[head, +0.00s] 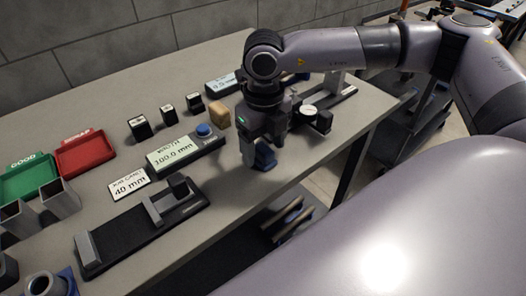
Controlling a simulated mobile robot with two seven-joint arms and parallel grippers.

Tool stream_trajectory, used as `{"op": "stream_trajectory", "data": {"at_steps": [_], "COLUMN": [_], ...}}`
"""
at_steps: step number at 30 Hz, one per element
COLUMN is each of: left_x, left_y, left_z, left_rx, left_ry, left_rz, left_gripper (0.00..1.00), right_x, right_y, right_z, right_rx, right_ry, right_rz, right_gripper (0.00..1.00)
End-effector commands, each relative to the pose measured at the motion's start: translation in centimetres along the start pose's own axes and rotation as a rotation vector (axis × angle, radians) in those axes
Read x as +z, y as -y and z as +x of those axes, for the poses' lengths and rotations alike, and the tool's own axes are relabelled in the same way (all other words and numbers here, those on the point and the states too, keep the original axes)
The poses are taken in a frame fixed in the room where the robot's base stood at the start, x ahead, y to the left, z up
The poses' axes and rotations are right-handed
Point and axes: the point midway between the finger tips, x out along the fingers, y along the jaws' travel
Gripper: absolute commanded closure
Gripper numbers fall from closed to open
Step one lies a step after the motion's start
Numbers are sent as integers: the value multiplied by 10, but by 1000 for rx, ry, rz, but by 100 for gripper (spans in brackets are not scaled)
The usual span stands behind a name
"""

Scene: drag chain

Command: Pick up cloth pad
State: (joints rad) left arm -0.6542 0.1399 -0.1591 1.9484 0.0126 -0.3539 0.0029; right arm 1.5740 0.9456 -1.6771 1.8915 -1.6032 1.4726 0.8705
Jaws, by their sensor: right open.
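A small dark blue piece that looks like the cloth pad (265,160) lies near the front edge of the table, partly hidden by my right gripper. My right gripper (259,153) points down right over it, with its jaws open. One pale finger shows at the left side of the blue piece; the other finger is hard to make out. I cannot tell whether the fingers touch it. My left gripper is not in view.
Left of the gripper are a display reading 300.0 mm (176,152), a tan block (218,114) and a black slide fixture (140,235). Green (30,182) and red (86,156) trays stand farther left. A gauge stand (335,95) is close behind on the right.

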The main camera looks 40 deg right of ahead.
Motion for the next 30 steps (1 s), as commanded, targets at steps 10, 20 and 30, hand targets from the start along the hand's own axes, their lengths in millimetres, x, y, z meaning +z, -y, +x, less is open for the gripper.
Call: {"op": "stream_trajectory", "data": {"at_steps": [10,20,30], "left_x": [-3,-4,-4], "left_y": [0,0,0], "left_z": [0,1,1], "left_rx": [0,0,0], "left_ry": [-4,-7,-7], "left_rz": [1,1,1], "left_gripper": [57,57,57], "right_x": [0,0,0], "right_y": [0,-1,-1], "right_z": [15,14,5], "right_rx": [1,1,2], "right_ry": [0,0,2], "right_rz": [-1,-1,0], "right_gripper": [28,88,88]}}
